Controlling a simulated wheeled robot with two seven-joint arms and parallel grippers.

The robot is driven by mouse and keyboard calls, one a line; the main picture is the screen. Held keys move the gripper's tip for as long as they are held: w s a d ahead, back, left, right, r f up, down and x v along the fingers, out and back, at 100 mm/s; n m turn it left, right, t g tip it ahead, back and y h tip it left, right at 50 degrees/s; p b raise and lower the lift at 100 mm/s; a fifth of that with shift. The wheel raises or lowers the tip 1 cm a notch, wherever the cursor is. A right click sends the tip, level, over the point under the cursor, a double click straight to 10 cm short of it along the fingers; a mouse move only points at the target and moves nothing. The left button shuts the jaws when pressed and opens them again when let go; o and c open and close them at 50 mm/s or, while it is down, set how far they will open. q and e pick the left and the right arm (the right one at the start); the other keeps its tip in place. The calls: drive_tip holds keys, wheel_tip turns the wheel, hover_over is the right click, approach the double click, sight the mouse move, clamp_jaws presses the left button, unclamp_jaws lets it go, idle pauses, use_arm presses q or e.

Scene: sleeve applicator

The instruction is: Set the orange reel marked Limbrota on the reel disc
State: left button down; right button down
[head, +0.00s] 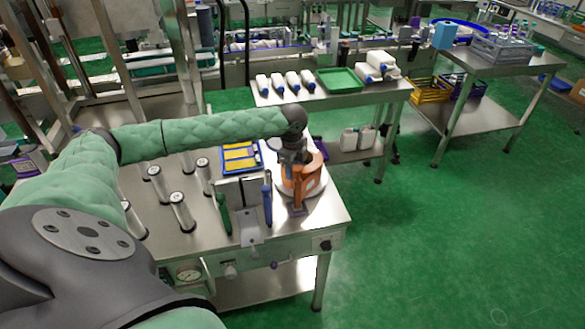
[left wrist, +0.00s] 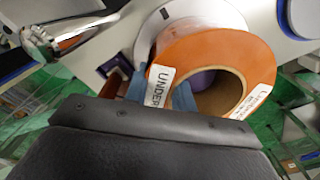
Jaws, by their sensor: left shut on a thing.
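The orange reel (head: 302,180) is at the right end of the steel table, over the white reel disc (head: 318,186). In the left wrist view the orange reel (left wrist: 222,50) shows its open core and two white labels; one reads "UNDER", the other is too small to read surely. The pale disc (left wrist: 152,28) shows behind it, off-centre to the reel. My left gripper (head: 297,160) is shut on the reel's wall; its blue fingers (left wrist: 160,90) straddle the wall by the "UNDER" label. I cannot tell whether reel and disc touch. My right gripper is not in view.
Several metal posts with pale tops (head: 181,211) stand on the table left of the reel. A metal bracket (head: 247,222) with a green and a blue upright tool is close by. A blue-and-yellow tray (head: 258,160) lies behind. A bench with bottles and a green tray (head: 340,79) stands beyond.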

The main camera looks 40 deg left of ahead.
use_arm(q)
drive_tip(key=c, duration=1.2)
unclamp_jaws()
drive_tip(key=shift+o, duration=0.2)
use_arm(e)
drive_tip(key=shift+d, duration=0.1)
use_arm(q)
drive_tip(key=shift+r, duration=0.1)
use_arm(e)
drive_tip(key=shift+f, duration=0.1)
use_arm(q)
drive_tip(key=shift+r, duration=0.25)
wheel_tip(320, 180, up, 12)
drive_tip(key=b, duration=0.3)
drive_tip(key=shift+f+b, duration=0.25)
drive_tip(key=shift+b, duration=0.15)
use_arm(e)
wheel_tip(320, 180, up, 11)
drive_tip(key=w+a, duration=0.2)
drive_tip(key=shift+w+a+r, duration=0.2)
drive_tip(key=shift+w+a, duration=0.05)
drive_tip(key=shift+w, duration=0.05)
